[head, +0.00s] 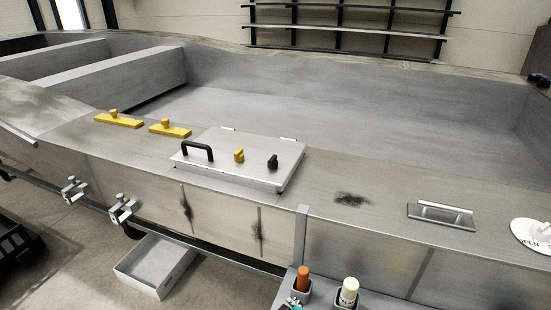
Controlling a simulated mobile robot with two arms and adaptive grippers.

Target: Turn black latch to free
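The black latch (272,162) is a small knob on the right part of a grey metal hatch lid (245,147). A yellow latch (239,155) of similar shape sits to its left on the same lid. A black arched handle (197,151) is at the lid's left side. The lid lies flat and looks closed on the metal deck. The exact turn position of the black latch is too small to tell. Neither of my grippers shows in the head view.
Two yellow knobbed blocks (119,119) (170,128) sit left of the lid. A metal handle (441,213) and a round white labelled disc (533,235) are at the right. An orange-capped bottle (303,279) and a white-capped bottle (348,292) stand in front. The deck around the lid is largely clear.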

